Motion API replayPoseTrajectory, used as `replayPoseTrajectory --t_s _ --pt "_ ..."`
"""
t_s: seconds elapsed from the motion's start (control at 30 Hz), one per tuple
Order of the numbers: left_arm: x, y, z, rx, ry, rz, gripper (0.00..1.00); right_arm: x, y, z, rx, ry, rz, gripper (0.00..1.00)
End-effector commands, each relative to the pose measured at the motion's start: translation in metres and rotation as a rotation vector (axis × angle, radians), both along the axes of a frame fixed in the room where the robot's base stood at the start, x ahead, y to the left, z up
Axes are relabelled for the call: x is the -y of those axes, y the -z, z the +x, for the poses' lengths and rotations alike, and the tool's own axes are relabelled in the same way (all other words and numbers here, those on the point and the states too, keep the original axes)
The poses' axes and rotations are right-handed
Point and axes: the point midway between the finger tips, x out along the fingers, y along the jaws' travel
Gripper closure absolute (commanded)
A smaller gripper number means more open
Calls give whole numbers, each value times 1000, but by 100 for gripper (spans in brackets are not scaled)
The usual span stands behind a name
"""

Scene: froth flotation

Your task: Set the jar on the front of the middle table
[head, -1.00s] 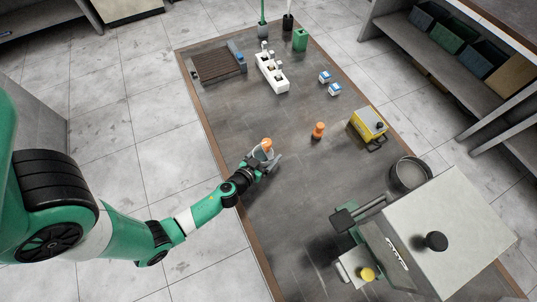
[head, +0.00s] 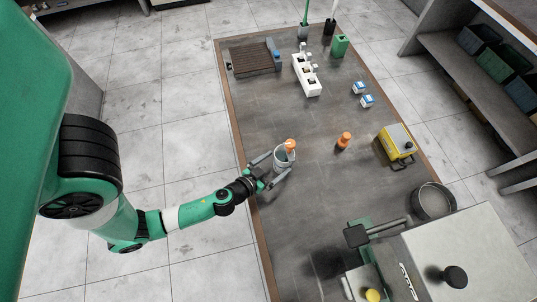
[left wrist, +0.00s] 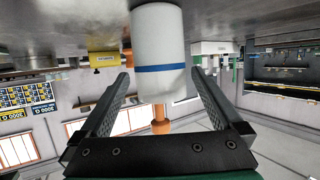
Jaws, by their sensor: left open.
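The jar (head: 283,159) is pale with an open top and stands on the dark table (head: 300,205) near its left edge. An orange piece (head: 290,146) shows at its mouth; I cannot tell whether it is in the jar or behind it. In the left wrist view, which is upside down, the jar (left wrist: 158,45) is white with a blue band. My left gripper (head: 267,168) is open, with one finger on each side of the jar. Gaps show between the fingers and the jar in the left wrist view (left wrist: 161,77). My right gripper is not in view.
An orange bottle (head: 344,141) and a yellow box (head: 396,144) stand to the right. A grey bowl (head: 433,201) and a large pale machine (head: 470,250) are at the front right. A white rack (head: 307,76) stands farther back. The table between jar and rack is clear.

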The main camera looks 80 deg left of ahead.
Motion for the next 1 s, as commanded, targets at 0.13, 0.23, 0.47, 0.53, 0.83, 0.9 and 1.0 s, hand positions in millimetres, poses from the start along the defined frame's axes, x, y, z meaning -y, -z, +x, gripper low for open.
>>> replayPoseTrajectory --t_s 0.13,0.23,0.47,0.53,0.83,0.9,1.0 --pt "17 -7 -23 -1 7 -1 0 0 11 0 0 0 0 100" --pt "22 -11 -31 0 4 0 0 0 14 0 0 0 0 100" --pt "23 -15 -35 1 -1 1 0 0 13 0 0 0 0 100" --pt "23 -15 -35 1 -1 1 0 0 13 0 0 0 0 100" --pt "23 -15 -35 1 -1 1 0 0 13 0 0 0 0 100" --pt "23 -15 -35 1 -1 1 0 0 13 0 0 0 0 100" --pt "23 -15 -35 0 -1 0 0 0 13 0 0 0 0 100"
